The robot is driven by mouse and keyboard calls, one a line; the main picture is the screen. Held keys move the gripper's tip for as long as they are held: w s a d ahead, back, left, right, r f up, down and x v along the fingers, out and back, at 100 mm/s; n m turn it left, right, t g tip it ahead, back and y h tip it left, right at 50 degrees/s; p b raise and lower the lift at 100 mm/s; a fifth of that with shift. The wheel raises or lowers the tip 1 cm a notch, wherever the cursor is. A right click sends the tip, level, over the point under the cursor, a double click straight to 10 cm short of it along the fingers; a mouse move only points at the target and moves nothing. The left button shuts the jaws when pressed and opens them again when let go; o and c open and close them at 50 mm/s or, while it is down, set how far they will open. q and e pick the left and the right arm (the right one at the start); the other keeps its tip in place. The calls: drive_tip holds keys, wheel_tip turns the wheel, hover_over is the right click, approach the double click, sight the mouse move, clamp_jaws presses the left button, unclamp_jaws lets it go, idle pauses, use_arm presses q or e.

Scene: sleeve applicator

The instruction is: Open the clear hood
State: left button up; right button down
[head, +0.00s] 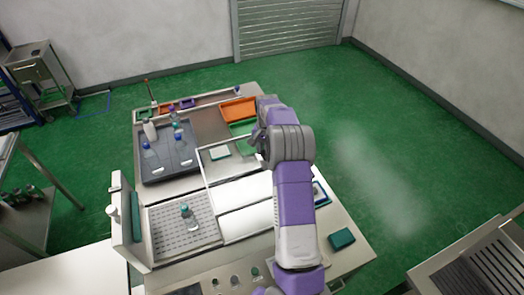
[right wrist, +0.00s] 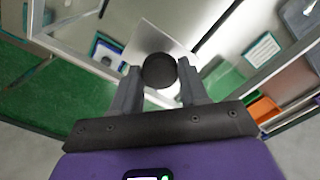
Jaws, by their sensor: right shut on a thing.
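The clear hood (head: 203,170) shows in the head view as thin pale frame edges around see-through panels over the middle of the machine. My right arm covers its right part, and I cannot tell its exact angle. In the right wrist view a round black knob (right wrist: 159,70) sits between the two fingers of my right gripper (right wrist: 159,84). The fingers are shut on it from both sides. The hood's pale frame bar (right wrist: 75,53) runs beside it. In the head view the fingertips and the knob are hidden behind my arm. My left gripper is not in view.
A dark tray (head: 153,172) with several bottles stands at the back left. An orange bin (head: 238,109) is at the back. A perforated plate (head: 168,237) holds a small bottle (head: 186,211) at front left. Green floor (head: 390,190) is clear on the right.

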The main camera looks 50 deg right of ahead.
drive_tip(key=c, duration=0.6)
unclamp_jaws()
wheel_tip(320, 180, up, 8)
drive_tip(key=shift+f, duration=0.15)
idle(0.4)
